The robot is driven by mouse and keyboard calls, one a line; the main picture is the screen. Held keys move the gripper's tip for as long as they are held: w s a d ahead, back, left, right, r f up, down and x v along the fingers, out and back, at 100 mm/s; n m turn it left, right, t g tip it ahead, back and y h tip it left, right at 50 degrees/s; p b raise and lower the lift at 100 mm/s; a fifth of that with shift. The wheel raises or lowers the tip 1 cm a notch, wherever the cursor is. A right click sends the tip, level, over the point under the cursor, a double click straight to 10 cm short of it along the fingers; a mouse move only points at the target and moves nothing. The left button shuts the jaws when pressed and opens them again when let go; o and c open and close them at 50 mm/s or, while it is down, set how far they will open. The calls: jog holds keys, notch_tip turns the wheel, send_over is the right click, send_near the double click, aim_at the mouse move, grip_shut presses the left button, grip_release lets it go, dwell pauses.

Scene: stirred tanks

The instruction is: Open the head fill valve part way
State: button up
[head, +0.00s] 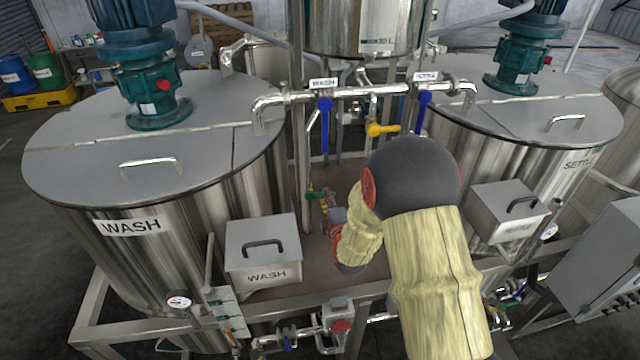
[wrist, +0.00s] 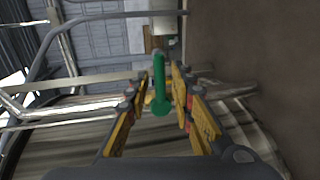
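A green lever handle (wrist: 160,88) stands between the two fingers of my gripper (wrist: 159,74) in the wrist view. The fingers are open, with a gap on each side of the lever. In the head view the green handle (head: 316,195) shows low behind the pipe frame, and my gripper (head: 325,205) is right beside it, partly hidden by my arm. No label for a head fill valve is readable at the green handle. The valve body is hidden.
The wash tank (head: 75,205) stands left and the settle tank (head: 535,155) right, with the overhead pipe (head: 345,94) between them. Upright posts (head: 299,170) stand close to the gripper. A wash box (head: 262,240) is at the front. The brown floor plate between the tanks is mostly clear.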

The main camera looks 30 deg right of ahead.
jog(key=x, duration=0.7)
jog(key=shift+p, duration=0.45)
jog(key=shift+w+d, duration=0.1)
jog(key=shift+w, duration=0.05)
jog(key=c, duration=0.3)
grip_shut()
